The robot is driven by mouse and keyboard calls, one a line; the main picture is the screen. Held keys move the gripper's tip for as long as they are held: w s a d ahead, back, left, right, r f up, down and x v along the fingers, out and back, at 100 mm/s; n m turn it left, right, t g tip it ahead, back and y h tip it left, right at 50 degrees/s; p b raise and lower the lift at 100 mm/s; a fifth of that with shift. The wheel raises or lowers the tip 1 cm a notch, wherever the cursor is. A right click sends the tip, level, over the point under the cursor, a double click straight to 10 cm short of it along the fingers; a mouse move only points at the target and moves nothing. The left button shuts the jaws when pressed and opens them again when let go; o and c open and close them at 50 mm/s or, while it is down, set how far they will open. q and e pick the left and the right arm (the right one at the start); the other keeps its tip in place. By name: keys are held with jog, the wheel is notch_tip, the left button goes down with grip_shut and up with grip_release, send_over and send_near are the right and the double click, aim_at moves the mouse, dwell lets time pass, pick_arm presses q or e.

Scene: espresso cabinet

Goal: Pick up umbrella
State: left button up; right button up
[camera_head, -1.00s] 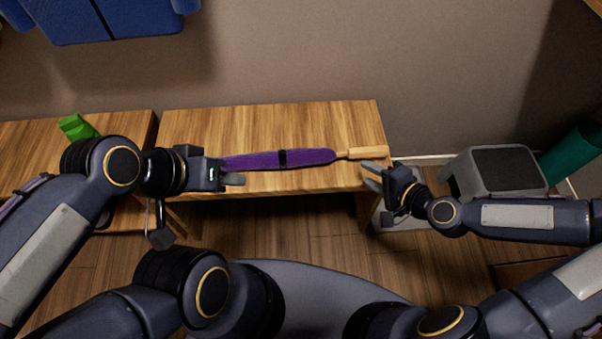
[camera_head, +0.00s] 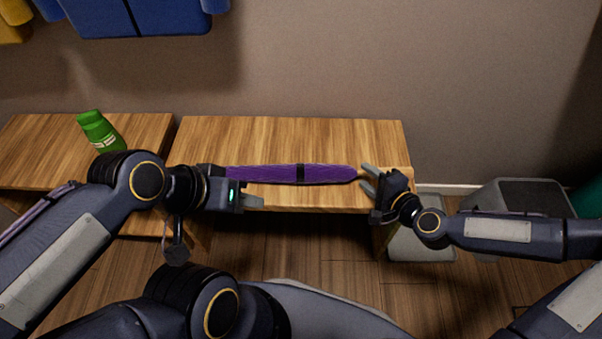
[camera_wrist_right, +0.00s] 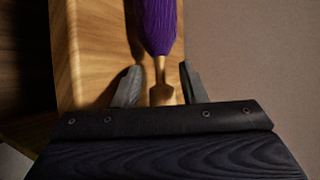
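A purple folded umbrella (camera_head: 325,173) with a black band lies lengthwise on the wooden bench (camera_head: 270,138). Its wooden handle points right and is partly hidden by my right gripper in the head view. My right gripper (camera_head: 368,180) is open at the handle end. In the right wrist view its fingers (camera_wrist_right: 160,88) stand apart on either side of the wooden handle (camera_wrist_right: 161,92), with gaps visible on both sides. My left gripper (camera_head: 258,202) is at the bench's front edge, in front of the umbrella's left part; its finger opening is unclear.
A green bottle (camera_head: 101,131) stands on the left bench (camera_head: 40,145). A grey bin (camera_head: 515,194) stands on the floor at the right. A blue hanging item (camera_head: 140,18) is on the wall above. The bench behind the umbrella is clear.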

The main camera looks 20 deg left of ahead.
jog(key=shift+c, duration=0.4)
jog(key=c, duration=0.7)
grip_shut()
jog(key=shift+r, duration=0.1)
